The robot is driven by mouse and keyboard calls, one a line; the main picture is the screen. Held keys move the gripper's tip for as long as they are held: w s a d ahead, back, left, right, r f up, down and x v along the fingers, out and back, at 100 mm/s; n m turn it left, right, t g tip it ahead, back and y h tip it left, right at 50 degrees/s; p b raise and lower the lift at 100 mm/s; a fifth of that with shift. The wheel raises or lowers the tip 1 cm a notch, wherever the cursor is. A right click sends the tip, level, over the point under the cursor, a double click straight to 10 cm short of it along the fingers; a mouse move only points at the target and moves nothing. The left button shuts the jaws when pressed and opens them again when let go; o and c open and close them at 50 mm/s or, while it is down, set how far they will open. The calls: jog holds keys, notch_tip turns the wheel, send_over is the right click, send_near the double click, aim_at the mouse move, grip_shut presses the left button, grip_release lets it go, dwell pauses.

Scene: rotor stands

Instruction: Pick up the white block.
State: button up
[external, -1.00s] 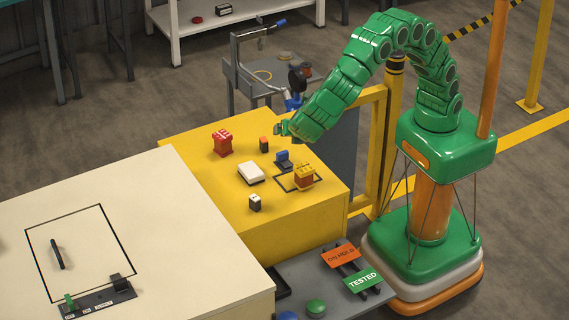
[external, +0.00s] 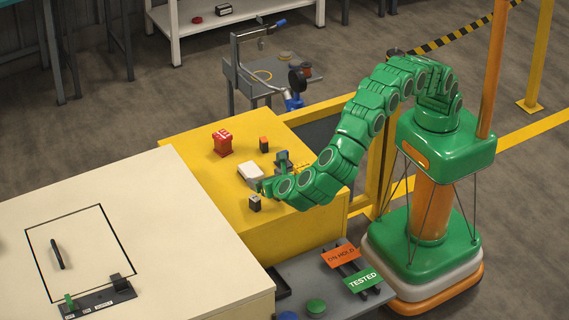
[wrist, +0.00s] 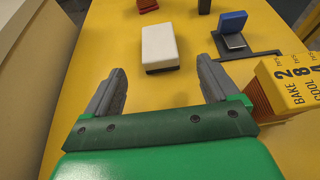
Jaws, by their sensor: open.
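The white block (external: 249,175) is a flat white slab with a dark underside, lying on the yellow table (external: 195,155). In the wrist view the white block (wrist: 160,43) is upper centre, ahead of the fingertips and between their lines. My gripper (external: 264,187) is low over the front part of the table, close to the block's near side. In the wrist view my gripper (wrist: 160,78) has its two grey fingers spread, with only bare table between them. In the external view the gripper and arm hide part of the block's right edge.
A small black-and-white block (external: 255,204) stands just below the gripper. A yellow printed block (wrist: 290,82) is close right of the right finger. A blue piece (wrist: 233,21) stands behind it. A red block (external: 222,143) and an orange-black block (external: 264,145) stand farther back.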

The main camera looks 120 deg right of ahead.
aim_at(254, 173)
jog(key=shift+x, duration=3.95)
jog(key=shift+w+r, duration=0.1)
jog(key=c, duration=1.1)
jog(key=shift+r, duration=0.1)
